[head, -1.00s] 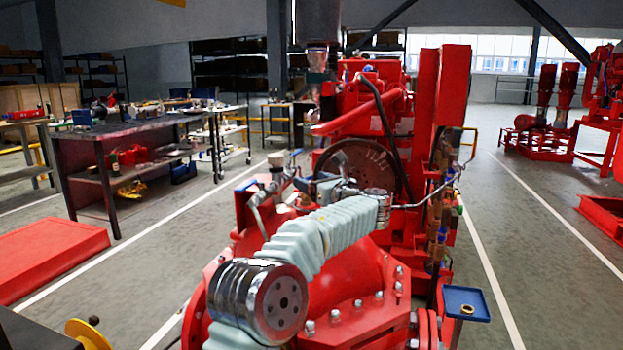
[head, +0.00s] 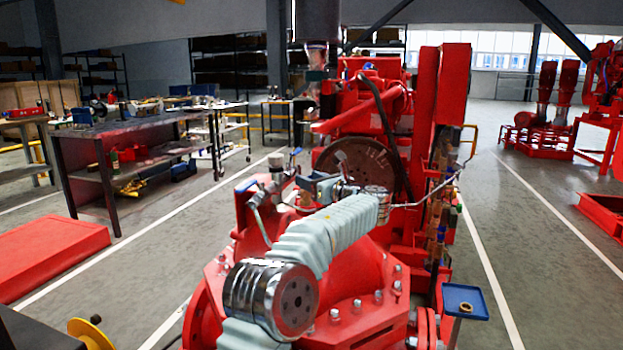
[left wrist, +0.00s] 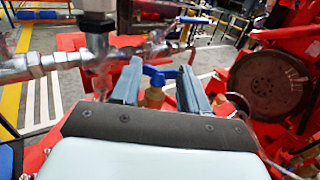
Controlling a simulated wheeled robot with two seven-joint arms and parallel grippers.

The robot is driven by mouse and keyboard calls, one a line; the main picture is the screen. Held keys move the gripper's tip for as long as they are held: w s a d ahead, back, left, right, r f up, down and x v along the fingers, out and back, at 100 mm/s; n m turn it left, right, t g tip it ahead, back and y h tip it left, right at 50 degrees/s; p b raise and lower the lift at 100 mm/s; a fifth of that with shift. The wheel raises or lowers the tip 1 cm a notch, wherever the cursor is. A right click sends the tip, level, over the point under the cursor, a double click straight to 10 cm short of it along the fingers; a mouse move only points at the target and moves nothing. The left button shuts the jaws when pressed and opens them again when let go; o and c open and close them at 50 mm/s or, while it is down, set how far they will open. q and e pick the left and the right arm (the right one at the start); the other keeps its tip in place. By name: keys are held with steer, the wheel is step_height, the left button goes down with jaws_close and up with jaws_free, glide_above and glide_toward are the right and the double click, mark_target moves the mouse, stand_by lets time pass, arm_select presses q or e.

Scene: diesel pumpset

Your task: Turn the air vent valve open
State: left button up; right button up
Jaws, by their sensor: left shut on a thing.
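The air vent valve has a blue handle (left wrist: 160,74) on a brass body (left wrist: 153,98), standing upright between my fingers in the left wrist view. My left gripper (left wrist: 162,82) is shut on the blue handle, with one grey-blue finger on each side of it. In the head view my left gripper (head: 322,187) is over the red pump casing, in front of the engine. There the valve is mostly hidden by the gripper. My right gripper is not in view.
Metal piping (left wrist: 60,62) runs close to the left finger in the left wrist view. The round flywheel (head: 356,168) and red engine stand beyond the gripper. A small blue tray (head: 465,301) is at the lower right.

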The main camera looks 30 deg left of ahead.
arm_select(q)
steer(key=shift+w+n+g+y, duration=0.2)
steer(key=shift+n+g+y, duration=0.1)
steer(key=shift+n+g, duration=0.8)
steer(key=shift+g, duration=0.5)
steer(key=o, duration=1.1)
steer(key=shift+c, duration=0.2)
steer(key=s+d, duration=0.2)
steer(key=d, duration=1.1)
steer(key=shift+d, duration=0.35)
steer(key=shift+s, duration=0.1)
